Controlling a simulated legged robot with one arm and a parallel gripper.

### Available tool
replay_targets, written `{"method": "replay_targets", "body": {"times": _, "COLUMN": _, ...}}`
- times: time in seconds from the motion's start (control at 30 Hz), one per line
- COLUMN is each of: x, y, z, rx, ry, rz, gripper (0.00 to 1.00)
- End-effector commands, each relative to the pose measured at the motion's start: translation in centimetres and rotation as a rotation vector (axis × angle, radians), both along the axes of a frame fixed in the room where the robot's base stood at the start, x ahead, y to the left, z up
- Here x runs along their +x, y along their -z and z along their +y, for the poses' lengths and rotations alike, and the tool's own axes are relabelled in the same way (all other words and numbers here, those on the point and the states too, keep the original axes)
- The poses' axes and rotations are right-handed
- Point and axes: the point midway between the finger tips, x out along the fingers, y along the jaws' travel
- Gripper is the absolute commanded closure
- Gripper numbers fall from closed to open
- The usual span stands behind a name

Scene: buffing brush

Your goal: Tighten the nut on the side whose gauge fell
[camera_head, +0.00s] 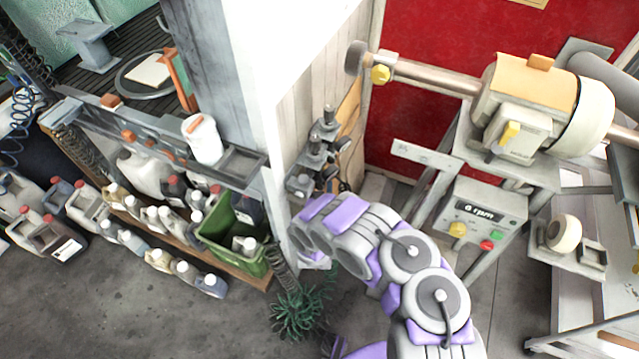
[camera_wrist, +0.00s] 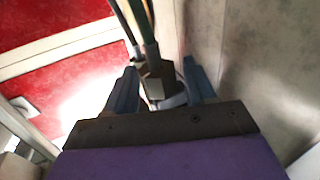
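In the wrist view my gripper (camera_wrist: 158,80) has its two blue fingers apart. A grey, faceted metal fitting (camera_wrist: 152,72) with pipes running up from it shows between the fingers; the left finger looks apart from it, and contact on the right is unclear. I cannot tell whether this fitting is the nut. In the head view dark grey pipe fittings (camera_head: 322,150) are on the pale plank wall, just above my bent arm. The gripper itself cannot be made out there. No gauge face or needle is readable in either view.

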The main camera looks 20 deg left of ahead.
Motion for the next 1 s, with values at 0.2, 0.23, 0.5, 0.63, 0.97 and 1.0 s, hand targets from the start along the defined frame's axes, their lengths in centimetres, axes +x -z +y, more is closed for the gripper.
{"method": "replay_targets", "body": {"times": 0.2, "x": -0.01, "y": 0.01, "z": 0.01, "rx": 0.0, "ry": 0.0, "rz": 0.0, "gripper": 0.67}}
{"method": "replay_targets", "body": {"times": 0.23, "x": -0.01, "y": 0.01, "z": 0.01, "rx": 0.0, "ry": 0.0, "rz": 0.0, "gripper": 0.7}}
{"method": "replay_targets", "body": {"times": 0.5, "x": -0.02, "y": 0.01, "z": 0.02, "rx": 0.001, "ry": -0.001, "rz": 0.0, "gripper": 0.89}}
{"method": "replay_targets", "body": {"times": 0.63, "x": 0.01, "y": 0.03, "z": -0.03, "rx": 0.0, "ry": -0.011, "rz": 0.0, "gripper": 0.89}}
{"method": "replay_targets", "body": {"times": 0.97, "x": 0.12, "y": 0.08, "z": -0.15, "rx": -0.002, "ry": -0.154, "rz": 0.0, "gripper": 0.89}}
{"method": "replay_targets", "body": {"times": 1.0, "x": 0.15, "y": 0.12, "z": -0.25, "rx": -0.002, "ry": -0.18, "rz": 0.001, "gripper": 0.89}}
